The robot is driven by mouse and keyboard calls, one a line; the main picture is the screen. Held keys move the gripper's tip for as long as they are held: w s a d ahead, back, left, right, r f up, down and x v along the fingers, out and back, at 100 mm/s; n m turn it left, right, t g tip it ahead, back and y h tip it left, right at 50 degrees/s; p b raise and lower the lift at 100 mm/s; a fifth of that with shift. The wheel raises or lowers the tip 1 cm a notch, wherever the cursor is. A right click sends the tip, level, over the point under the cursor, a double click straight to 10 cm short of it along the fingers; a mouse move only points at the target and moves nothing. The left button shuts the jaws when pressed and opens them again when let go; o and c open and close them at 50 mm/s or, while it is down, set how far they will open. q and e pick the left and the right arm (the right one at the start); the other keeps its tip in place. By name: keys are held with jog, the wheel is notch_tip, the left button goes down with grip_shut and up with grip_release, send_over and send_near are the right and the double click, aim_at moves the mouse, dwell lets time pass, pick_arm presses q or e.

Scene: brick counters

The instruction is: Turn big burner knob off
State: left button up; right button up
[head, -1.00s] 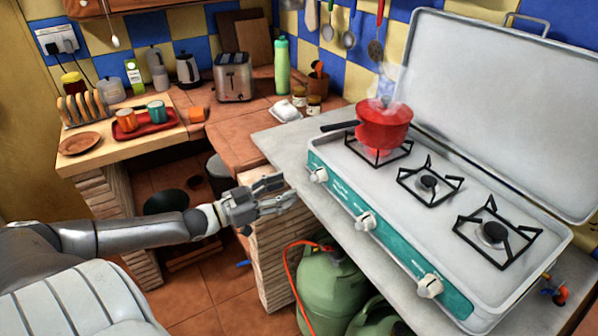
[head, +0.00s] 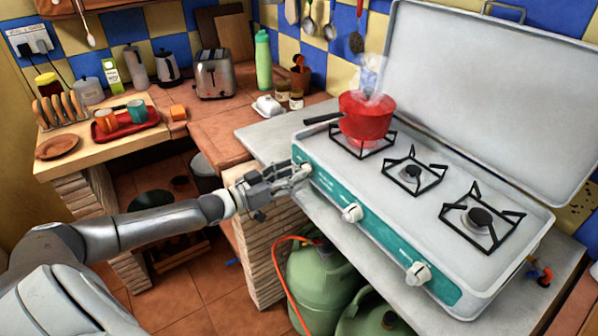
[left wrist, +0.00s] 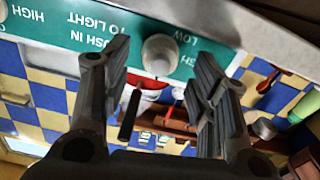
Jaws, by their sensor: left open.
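The camping stove (head: 318,189) has a teal front panel with white knobs. The middle knob (head: 352,213) and right knob (head: 418,273) are in plain sight. The leftmost knob, nearest the red pot (head: 367,117), is hidden behind my left gripper (head: 298,178) in the head view. In the left wrist view a white round knob (left wrist: 160,53) shows beyond and between the two open fingers, beside the words LOW and PUSH IN TO LIGHT. The fingers seem apart from it. The pot steams over a reddish glow on the left burner. My right gripper is not in view.
The stove stands on a grey slab (head: 262,136) with its lid (head: 490,90) raised. Green gas bottles (head: 325,283) and an orange hose (head: 285,285) are below. A brick pillar (head: 262,262) is under my left gripper. The pot's dark handle (head: 322,119) sticks out left.

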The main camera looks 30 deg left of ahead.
pick_arm(q)
jog(key=shift+x, duration=1.4)
